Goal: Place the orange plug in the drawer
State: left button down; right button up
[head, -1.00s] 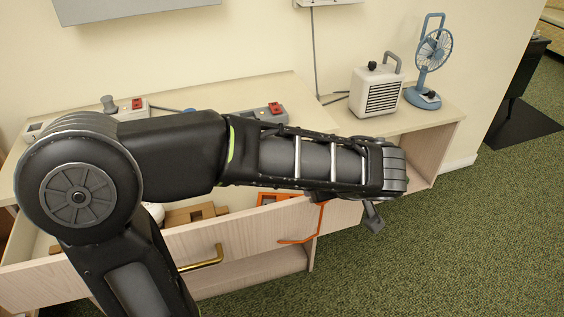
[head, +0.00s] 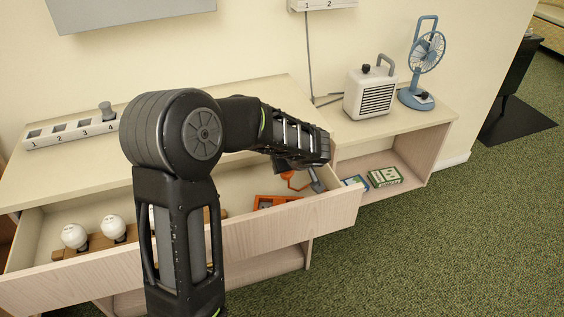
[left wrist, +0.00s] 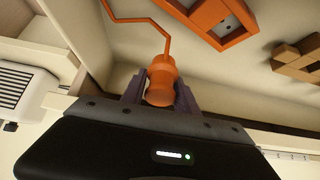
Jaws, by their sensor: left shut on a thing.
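The orange plug (left wrist: 161,80) is held between the dark fingers of my left gripper (left wrist: 160,98) in the left wrist view. Its orange cord (left wrist: 150,22) runs off from its far end. In the head view my left gripper (head: 316,182) is over the right end of the open drawer (head: 285,222), just inside its front panel. Part of the orange cord (head: 290,180) shows beside it; the plug itself is not clear there. The left wrist view shows the drawer floor (left wrist: 225,80) beyond the plug. My right gripper is not in view.
In the drawer lie white bulbs (head: 75,236) on a wooden holder and an orange frame (head: 270,201). A numbered socket strip (head: 70,132), a heater (head: 370,92) and a blue fan (head: 425,65) stand on top. Card boxes (head: 384,177) sit on the right shelf.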

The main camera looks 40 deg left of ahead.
pick_arm(q)
jog(key=shift+w+f, duration=0.1)
jog(key=shift+f, duration=0.05)
jog(key=shift+a+f, duration=0.1)
jog(key=shift+f, duration=0.05)
jog(key=w+a+g+h+p, duration=0.1)
jog(key=p, duration=0.2)
jog(key=a+f+g+h+p, duration=0.1)
jog(key=h+p, duration=0.1)
jog(key=p, duration=0.1)
jog(key=shift+w+a+f, duration=0.1)
jog(key=shift+w+a, duration=0.2)
jog(key=shift+w, duration=0.1)
jog(key=shift+f+b, duration=0.65)
jog(key=shift+b, duration=0.15)
